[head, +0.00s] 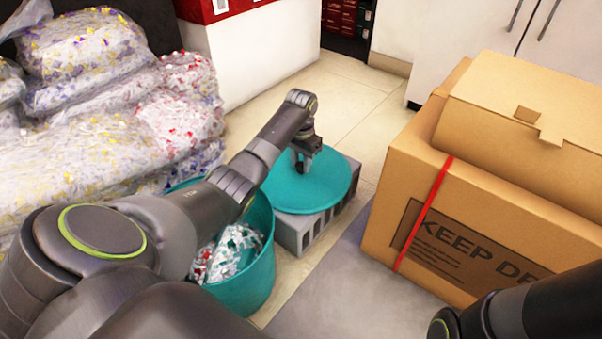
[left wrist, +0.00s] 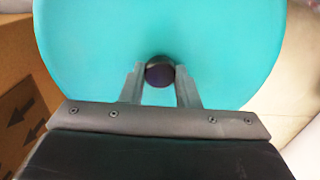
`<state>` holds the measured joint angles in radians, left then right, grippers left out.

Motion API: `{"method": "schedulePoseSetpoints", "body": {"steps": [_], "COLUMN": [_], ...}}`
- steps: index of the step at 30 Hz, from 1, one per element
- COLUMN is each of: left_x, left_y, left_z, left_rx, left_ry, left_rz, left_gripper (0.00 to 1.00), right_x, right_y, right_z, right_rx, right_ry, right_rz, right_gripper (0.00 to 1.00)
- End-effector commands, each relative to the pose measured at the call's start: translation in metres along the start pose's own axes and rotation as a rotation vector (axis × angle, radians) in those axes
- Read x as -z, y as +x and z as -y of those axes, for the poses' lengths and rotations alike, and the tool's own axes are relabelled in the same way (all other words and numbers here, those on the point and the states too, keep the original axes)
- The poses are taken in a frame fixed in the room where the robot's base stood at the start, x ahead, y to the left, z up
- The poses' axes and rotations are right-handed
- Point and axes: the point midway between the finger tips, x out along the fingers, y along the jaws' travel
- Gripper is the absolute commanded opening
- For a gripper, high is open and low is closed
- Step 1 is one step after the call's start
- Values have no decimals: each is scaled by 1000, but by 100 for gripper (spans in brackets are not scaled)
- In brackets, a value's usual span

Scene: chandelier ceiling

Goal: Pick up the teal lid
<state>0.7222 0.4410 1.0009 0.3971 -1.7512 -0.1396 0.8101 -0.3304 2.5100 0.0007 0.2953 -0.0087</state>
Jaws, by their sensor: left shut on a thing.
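The teal lid (head: 318,184) is a round flat disc lying on a grey slatted block (head: 312,229) in the head view. It fills most of the left wrist view (left wrist: 90,50), with a dark round knob (left wrist: 159,74) at its middle. My left gripper (head: 303,168) is over the middle of the lid, with its fingers (left wrist: 160,88) shut on the knob. I cannot tell whether the lid is lifted off the block. My right arm shows at the lower right of the head view, and its gripper is out of frame.
A teal bin (head: 246,280) holding clear bags with coloured bits stands beside the block, partly behind my left arm. Full plastic bags (head: 90,110) are piled at the left. Large cardboard boxes (head: 480,190) stand at the right. Tiled floor (head: 345,100) is clear beyond the lid.

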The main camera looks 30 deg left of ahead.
Motion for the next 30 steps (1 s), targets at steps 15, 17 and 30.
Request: {"method": "schedulePoseSetpoints", "body": {"steps": [15, 17, 30], "left_x": [0, 0, 1], "left_y": [-8, -12, -81], "left_z": [0, 0, 0], "left_rx": [0, 0, 1], "left_ry": [0, 0, 0], "left_rz": [-1, -1, -2], "left_gripper": [2, 2, 2], "right_x": [-2, -4, -19], "right_y": [5, 8, 49], "right_z": [1, 2, 8], "right_rx": [12, 13, 62], "right_ry": [-4, -5, -28], "right_rz": [-2, -3, -33], "right_gripper": [50, 50, 50]}}
